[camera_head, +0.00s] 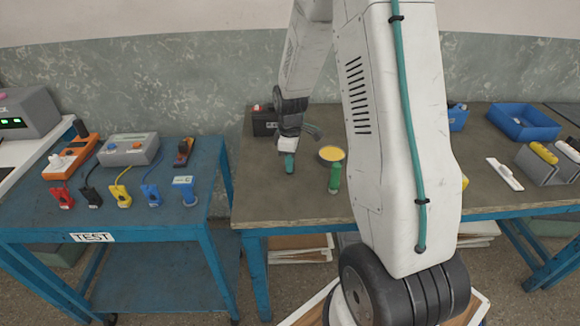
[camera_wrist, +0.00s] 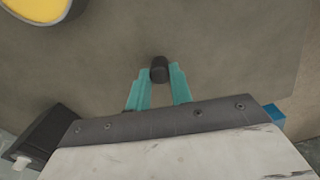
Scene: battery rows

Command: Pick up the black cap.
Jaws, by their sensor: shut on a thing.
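The black cap (camera_wrist: 159,70) is small, dark and round, and sits between my teal fingertips in the wrist view. My gripper (camera_wrist: 158,82) is shut on it. In the head view my gripper (camera_head: 289,164) points down over the left part of the brown worktable (camera_head: 290,200), and the cap cannot be made out there. I cannot tell whether the cap touches the tabletop.
A round yellow-topped container (camera_head: 331,154) and a green cylinder (camera_head: 335,179) stand right of my gripper. A dark box (camera_head: 264,123) is behind it. A blue bin (camera_head: 523,121) sits far right. The blue TEST table (camera_head: 130,215) with colored plugs is left, across a gap.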

